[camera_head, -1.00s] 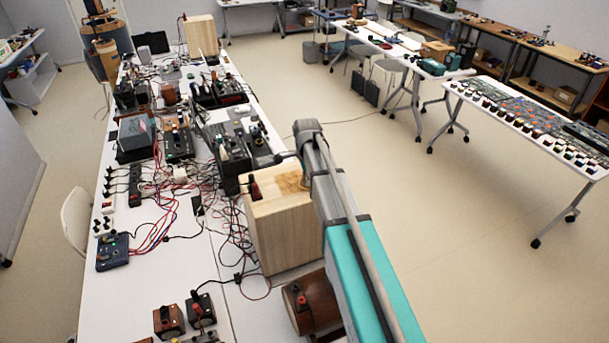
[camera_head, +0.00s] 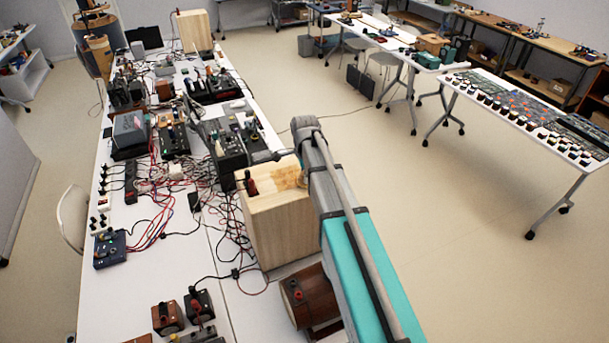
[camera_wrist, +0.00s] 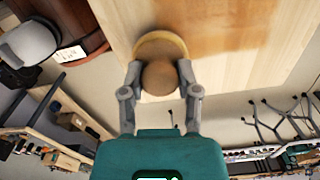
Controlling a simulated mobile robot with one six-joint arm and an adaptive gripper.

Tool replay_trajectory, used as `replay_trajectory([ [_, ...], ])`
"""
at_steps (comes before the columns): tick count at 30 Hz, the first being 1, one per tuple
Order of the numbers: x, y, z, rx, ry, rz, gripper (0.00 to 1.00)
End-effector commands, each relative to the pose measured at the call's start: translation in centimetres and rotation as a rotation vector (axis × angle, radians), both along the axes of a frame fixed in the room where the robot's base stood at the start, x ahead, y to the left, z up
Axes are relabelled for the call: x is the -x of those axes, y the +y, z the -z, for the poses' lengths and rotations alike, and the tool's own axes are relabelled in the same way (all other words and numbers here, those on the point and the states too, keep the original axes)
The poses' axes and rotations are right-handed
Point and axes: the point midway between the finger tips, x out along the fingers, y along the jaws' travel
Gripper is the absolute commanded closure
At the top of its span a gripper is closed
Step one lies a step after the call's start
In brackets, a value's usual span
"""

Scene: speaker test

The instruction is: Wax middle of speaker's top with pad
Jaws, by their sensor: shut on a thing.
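The speaker (camera_head: 275,225) is a pale wooden box standing on the long white table, with a darker, glossy brown patch on its top (camera_head: 288,176). In the wrist view its top (camera_wrist: 245,65) fills the upper middle, and the brown patch starts beside the pad and runs right. The pad (camera_wrist: 152,43) is a round tan disc with a brown ball knob. My gripper (camera_wrist: 160,80) is shut on that knob. The pad lies over the speaker's top near one edge; I cannot tell whether it presses on it. In the head view my arm hides the pad and fingers.
A red and black fitting (camera_head: 251,184) sits at the speaker top's left corner. A brown cylindrical wooden device (camera_head: 312,297) stands in front of the speaker. Loose wires and electronic boxes (camera_head: 222,150) crowd its left. Open floor (camera_head: 440,245) lies to the right.

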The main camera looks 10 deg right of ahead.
Motion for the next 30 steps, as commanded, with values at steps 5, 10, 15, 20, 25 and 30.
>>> replay_trajectory([
  [5, -0.1, 0.0, -1.7, 0.000, -0.001, 0.000, 0.96],
  [10, -0.1, 0.0, -2.9, 0.000, -0.002, 0.000, 0.96],
  [15, -0.1, 0.0, -4.1, 0.000, -0.002, 0.000, 0.96],
  [20, -0.1, 0.0, -5.0, 0.000, -0.002, -0.001, 0.96],
  [25, -0.1, 0.1, -5.1, 0.000, -0.002, -0.001, 0.96],
  [30, -0.1, 0.1, -5.1, 0.000, -0.002, -0.001, 0.96],
])
